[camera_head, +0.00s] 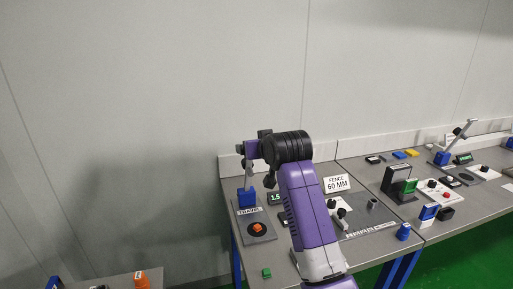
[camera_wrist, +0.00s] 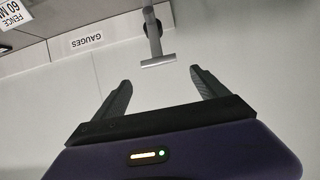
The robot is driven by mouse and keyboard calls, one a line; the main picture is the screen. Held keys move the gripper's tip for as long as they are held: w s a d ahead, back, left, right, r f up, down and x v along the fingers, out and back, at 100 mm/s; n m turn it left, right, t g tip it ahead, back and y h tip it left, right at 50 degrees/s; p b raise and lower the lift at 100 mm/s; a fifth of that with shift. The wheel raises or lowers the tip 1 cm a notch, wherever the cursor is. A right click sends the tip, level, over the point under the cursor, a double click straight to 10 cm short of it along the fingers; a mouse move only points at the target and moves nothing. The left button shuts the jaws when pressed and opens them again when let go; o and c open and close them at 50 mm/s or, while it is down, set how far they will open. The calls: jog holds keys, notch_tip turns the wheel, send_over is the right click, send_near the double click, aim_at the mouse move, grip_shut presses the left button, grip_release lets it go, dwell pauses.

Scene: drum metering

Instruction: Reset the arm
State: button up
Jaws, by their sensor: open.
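My purple arm (camera_head: 308,215) reaches up over the left table, and its black wrist is bent to the left in the head view. In the wrist view my gripper (camera_wrist: 161,77) is open, with its two dark fingers spread and nothing held. A grey T-shaped handle (camera_wrist: 158,62) shows in the gap near the fingertips, apart from both fingers. In the head view a grey lever (camera_head: 249,172) rises from a blue block (camera_head: 246,198) just below my gripper's purple body. The fingertips are hard to make out there.
A panel with an orange knob (camera_head: 258,228), a green display (camera_head: 275,198), a "FENCE 60 MM" sign (camera_head: 337,183) and a small green block (camera_head: 266,272) are on the left table. The right table holds another lever (camera_head: 463,131) and several devices. The wall stands close behind.

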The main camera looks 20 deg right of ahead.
notch_tip(320, 180, up, 6)
jog(key=t, duration=0.3)
jog(key=s+f+t, duration=0.2)
jog(key=s+f, duration=0.7)
jog(key=s, duration=0.5)
jog(key=s+f+t, duration=0.2)
jog(key=s+f, duration=0.6)
jog(key=s, duration=0.7)
jog(key=s+f+g, duration=0.1)
jog(key=s+f, duration=0.1)
jog(key=s, duration=0.9)
jog(key=s+f+g, duration=0.2)
jog(key=s+f, duration=0.1)
jog(key=s, duration=0.9)
jog(key=s+f+g, duration=0.2)
jog(key=s, duration=1)
jog(key=shift+d+f, duration=0.2)
jog(key=shift+f, duration=0.05)
